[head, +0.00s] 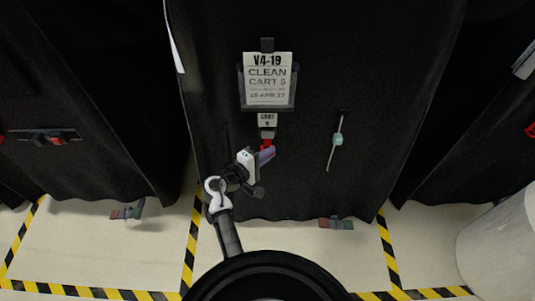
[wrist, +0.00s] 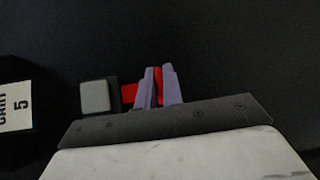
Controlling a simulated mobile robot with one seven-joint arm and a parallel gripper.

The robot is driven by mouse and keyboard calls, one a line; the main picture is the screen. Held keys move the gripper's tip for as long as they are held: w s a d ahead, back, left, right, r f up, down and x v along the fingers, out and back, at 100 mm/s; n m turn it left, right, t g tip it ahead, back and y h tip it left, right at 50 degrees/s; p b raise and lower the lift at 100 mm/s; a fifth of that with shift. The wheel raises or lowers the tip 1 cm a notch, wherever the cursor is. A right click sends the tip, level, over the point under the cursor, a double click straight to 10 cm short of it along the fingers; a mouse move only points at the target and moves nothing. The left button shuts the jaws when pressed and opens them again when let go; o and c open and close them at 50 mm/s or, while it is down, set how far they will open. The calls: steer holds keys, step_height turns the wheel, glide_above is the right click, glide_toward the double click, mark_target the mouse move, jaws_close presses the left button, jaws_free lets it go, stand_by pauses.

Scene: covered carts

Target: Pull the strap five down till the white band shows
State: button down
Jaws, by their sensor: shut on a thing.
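In the wrist view the strap (wrist: 129,93) comes out of a dark holder with a grey square block (wrist: 94,95); the tag (wrist: 15,107) is at the left edge. My gripper (head: 267,154) has its purple fingers (wrist: 158,86) shut on the strap, just below the holder. Only red shows on the strap between holder and fingers. Its lower end is hidden by my gripper.
A pale green piece on a cord (head: 338,139) hangs to the right. Black-covered carts stand on both sides. Yellow-black tape (head: 189,245) marks the floor. A white rounded object (head: 500,245) stands at lower right.

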step_height(320, 180, down, 11)
steer(key=b, duration=0.6)
steer(key=shift+r+b, duration=0.2)
steer(key=shift+b, duration=0.15)
steer(key=c, duration=1.5)
jaws_free()
steer(key=shift+r, duration=0.1)
steer(key=b+v, duration=0.1)
steer(key=v, duration=1.3)
steer(key=shift+d, duration=0.1)
